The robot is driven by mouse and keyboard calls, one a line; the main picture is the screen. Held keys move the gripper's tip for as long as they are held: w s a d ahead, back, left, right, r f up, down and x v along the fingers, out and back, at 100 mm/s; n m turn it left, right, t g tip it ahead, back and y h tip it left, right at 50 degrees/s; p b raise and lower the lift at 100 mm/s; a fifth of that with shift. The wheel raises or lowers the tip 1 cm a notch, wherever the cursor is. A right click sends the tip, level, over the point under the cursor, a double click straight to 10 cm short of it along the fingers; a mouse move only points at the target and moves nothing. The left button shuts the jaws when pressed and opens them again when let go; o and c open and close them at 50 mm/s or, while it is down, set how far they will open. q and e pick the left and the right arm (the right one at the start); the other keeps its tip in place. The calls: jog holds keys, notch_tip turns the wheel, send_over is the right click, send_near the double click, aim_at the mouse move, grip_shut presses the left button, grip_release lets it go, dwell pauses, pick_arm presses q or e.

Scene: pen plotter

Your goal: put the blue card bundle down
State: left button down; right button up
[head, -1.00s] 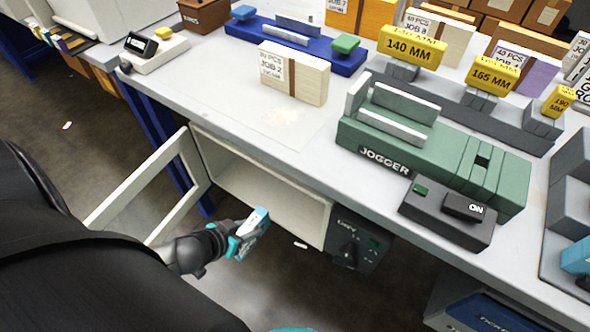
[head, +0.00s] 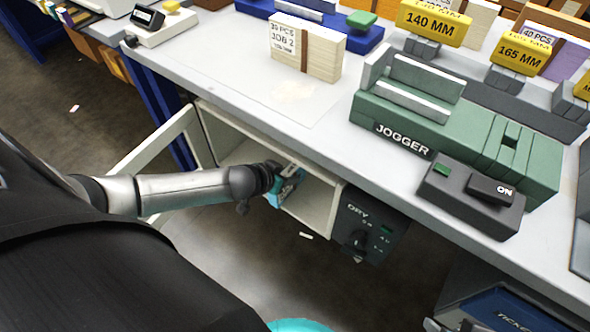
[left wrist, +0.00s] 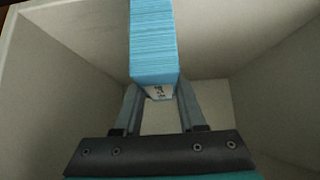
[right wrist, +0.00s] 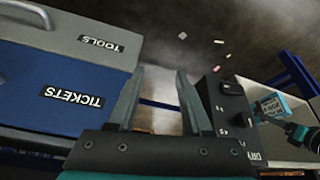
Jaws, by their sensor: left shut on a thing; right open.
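The blue card bundle (left wrist: 154,48) is a stack of light blue cards with a white label at its near end. My left gripper (left wrist: 160,98) is shut on it, and the bundle stands out beyond the fingers. In the head view my left gripper (head: 284,185) is at the mouth of the open white cabinet (head: 338,200) under the table, with the bundle partly hidden by the hand. The left wrist view shows pale cabinet walls around the bundle; contact with the floor cannot be told. My right gripper (right wrist: 158,100) is open and empty, low beside the cabinet.
The cabinet door (head: 155,150) stands open at the left. A dark DRY control box (head: 368,225) is fixed at the cabinet's right. A blue and grey drawer unit (right wrist: 65,85) is close left of my right gripper. A green jogger (head: 440,120) stands on the table above.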

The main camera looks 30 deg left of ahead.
aim_at(292, 167)
pick_arm(q)
jog(key=shift+w, duration=0.45)
jog(key=shift+w+d+b, duration=0.1)
jog(key=shift+w+b, duration=0.6)
jog(key=shift+w, duration=0.55)
jog(key=shift+w+f+b, duration=0.15)
jog(key=shift+f+b, duration=0.35)
jog(key=shift+f, duration=0.2)
pick_arm(e)
jog(key=w+a+t+y, duration=0.2)
jog(key=w+a+t, duration=0.2)
jog(key=shift+a+n, duration=0.3)
jog(key=shift+a, duration=0.1)
pick_arm(q)
jog(key=shift+f, duration=0.15)
pick_arm(e)
jog(key=shift+w, duration=0.15)
pick_arm(q)
jog(key=shift+c, duration=2.4)
grip_release()
pick_arm(e)
jog(key=shift+a+r, duration=0.1)
jog(key=shift+a, duration=0.05)
